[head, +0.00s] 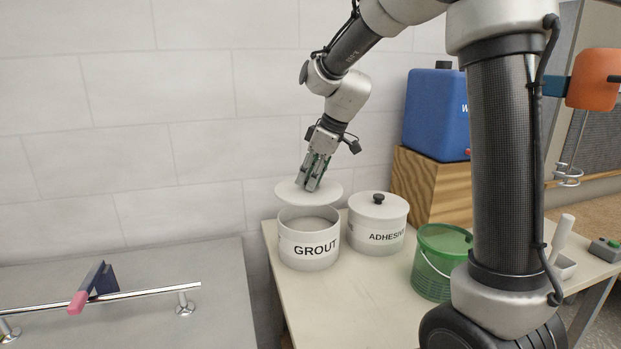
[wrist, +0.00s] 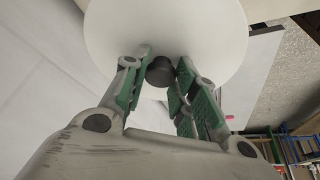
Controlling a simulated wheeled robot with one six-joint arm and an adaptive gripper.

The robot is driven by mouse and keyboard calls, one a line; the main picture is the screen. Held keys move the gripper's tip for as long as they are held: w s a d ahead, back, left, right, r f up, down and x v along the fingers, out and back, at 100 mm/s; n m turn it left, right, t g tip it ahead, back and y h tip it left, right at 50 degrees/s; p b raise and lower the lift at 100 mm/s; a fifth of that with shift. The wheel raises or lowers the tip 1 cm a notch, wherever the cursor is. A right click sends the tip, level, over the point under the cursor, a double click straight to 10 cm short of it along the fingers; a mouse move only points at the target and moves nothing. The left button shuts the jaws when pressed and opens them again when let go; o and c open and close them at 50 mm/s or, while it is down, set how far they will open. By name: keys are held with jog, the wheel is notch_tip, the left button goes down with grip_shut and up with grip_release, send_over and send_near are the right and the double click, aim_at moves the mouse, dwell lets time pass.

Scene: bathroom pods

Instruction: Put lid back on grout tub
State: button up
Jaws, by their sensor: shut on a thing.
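The grout tub (head: 309,249) is white with GROUT lettering and stands at the table's back left corner, its top open. My gripper (head: 311,183) is above it, shut on the dark knob (wrist: 160,72) of the white lid (head: 331,192). The lid is held roughly level, a little above the tub's rim and shifted slightly left and back in the head view. In the wrist view the round white lid (wrist: 205,35) fills the top, with the knob between the green-padded fingers. The knob is hidden by the fingers in the head view.
A lidded adhesive tub (head: 376,236) stands close to the right of the grout tub. A green bucket (head: 433,277), a wooden crate (head: 440,188) and a blue container (head: 437,115) are further right. The table's front middle (head: 345,300) is clear. A tiled wall is close behind.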

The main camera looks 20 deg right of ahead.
jog(key=shift+f, duration=3.15)
jog(key=shift+f, duration=0.15)
jog(key=o, duration=1.6)
jog(key=shift+r, duration=3.55)
grip_shut()
